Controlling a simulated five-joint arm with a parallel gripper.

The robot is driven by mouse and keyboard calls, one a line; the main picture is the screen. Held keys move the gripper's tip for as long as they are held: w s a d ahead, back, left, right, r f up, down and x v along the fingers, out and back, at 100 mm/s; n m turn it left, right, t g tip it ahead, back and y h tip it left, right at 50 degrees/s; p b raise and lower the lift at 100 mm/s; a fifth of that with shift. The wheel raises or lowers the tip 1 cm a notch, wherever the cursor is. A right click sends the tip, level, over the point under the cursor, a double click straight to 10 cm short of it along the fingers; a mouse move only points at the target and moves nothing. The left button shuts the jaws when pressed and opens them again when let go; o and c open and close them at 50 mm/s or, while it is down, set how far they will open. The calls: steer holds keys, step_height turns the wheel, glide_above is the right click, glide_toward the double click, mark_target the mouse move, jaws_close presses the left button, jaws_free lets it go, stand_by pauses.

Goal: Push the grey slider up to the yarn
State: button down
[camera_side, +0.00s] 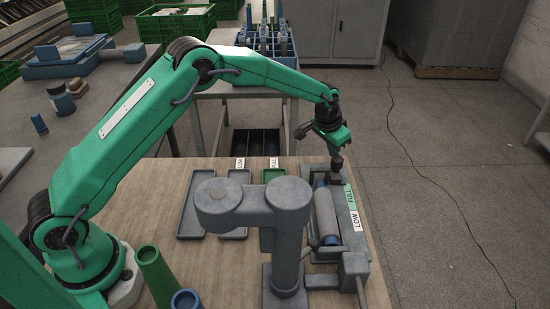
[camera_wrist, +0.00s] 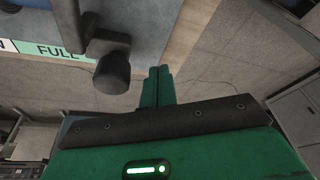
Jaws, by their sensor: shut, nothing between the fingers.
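The cone winder (camera_side: 352,267) stands at the right edge of the wooden table, with a green FULL label and a white LOW label along its side. A pale grey roll (camera_side: 326,215) with blue at its end lies in it, apparently the yarn. A dark grey knob on a block, apparently the slider (camera_side: 336,163), is at the winder's far end, by the FULL label. In the wrist view this knob (camera_wrist: 112,75) is just left of my fingertips. My gripper (camera_side: 337,150) is over that end, shut and empty; its green fingers (camera_wrist: 159,80) are together. Contact with the knob is unclear.
A grey post with a round head (camera_side: 288,240) stands left of the winder and partly hides it. A green cone (camera_side: 155,270) stands at the front. Open floor lies to the right.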

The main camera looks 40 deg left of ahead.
mark_target(337, 161)
steer(key=shift+s+d, duration=0.15)
steer(key=shift+s+d, duration=0.9)
stand_by(0.5)
steer(key=shift+s+d, duration=0.6)
steer(key=shift+d, duration=0.05)
steer(key=shift+s+d, duration=0.25)
stand_by(0.5)
steer(key=shift+s+d, duration=0.45)
stand_by(0.4)
steer(key=shift+w+a, duration=0.1)
steer(key=shift+w+a, duration=0.3)
